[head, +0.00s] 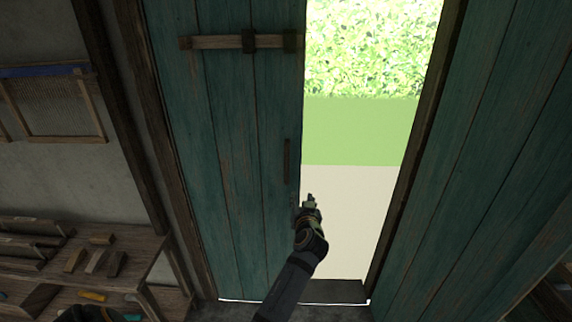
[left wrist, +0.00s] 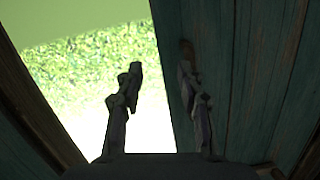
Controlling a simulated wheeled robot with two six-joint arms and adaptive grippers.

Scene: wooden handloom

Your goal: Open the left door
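The left door (head: 225,150) is tall, of teal planks, and fills the left part of the doorway in the head view. It looks about in line with its frame, with a thin bright line under it. A short dark vertical handle (head: 286,160) is near its right edge. My left gripper (head: 310,198) is at that edge, lower than the handle. In the left wrist view its fingers (left wrist: 160,75) are apart, with the door's edge showing between them and door planks (left wrist: 240,70) behind the right finger. Contact cannot be told. My right gripper is not in view.
A wooden bar (head: 215,42) crosses the upper left door. Right of it the doorway is open onto pale ground (head: 345,215) and greenery. Another teal door (head: 490,170) stands at the right. A wooden shelf (head: 140,250) with small blocks is at the lower left.

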